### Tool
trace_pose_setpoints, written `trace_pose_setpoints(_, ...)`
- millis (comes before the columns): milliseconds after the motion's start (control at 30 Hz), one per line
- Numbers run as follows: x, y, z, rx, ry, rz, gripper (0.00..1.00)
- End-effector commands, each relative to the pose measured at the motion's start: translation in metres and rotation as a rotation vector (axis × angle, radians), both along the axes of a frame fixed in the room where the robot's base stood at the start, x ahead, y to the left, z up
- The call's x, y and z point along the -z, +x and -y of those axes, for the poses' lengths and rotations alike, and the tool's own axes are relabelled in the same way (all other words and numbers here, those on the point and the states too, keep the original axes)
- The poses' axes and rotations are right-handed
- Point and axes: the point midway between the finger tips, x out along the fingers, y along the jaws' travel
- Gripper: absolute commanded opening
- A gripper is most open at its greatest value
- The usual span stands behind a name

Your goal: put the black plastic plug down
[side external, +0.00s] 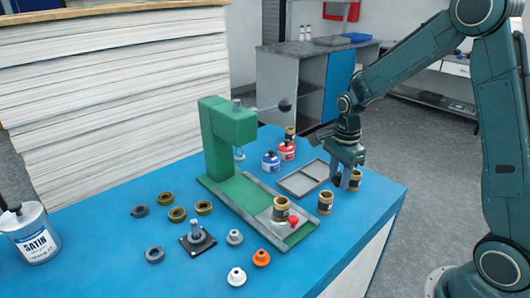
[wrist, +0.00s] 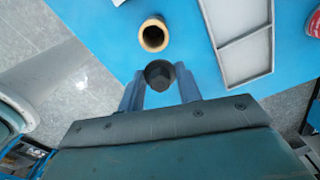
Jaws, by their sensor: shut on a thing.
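My gripper (wrist: 158,90) is shut on the black plastic plug (wrist: 159,76), which shows as a dark round shape with a faceted face between the fingertips in the wrist view. In the side view my gripper (side external: 346,178) is low over the right part of the blue table.
Another open tan roll (side external: 325,202) stands just beside; it shows in the wrist view (wrist: 153,35). A grey divided tray (side external: 290,187) lies left of my gripper. A green press (side external: 222,140), red and blue bottles (side external: 287,149), and several rings and knobs occupy the table further left.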

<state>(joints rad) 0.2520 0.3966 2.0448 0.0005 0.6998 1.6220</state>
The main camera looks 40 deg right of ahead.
Motion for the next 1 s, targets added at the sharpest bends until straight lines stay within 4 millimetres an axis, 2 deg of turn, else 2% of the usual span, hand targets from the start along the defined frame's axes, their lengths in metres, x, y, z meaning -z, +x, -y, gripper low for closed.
trace_pose_setpoints(100, 0.000, 0.019, -0.001, -0.001, 0.000, 0.001, 0.12)
trace_pose_setpoints(600, 0.001, 0.088, 0.000, -0.001, 0.000, 0.001, 0.12)
trace_pose_setpoints(1000, 0.000, 0.131, 0.000, -0.001, 0.000, 0.000, 0.12)
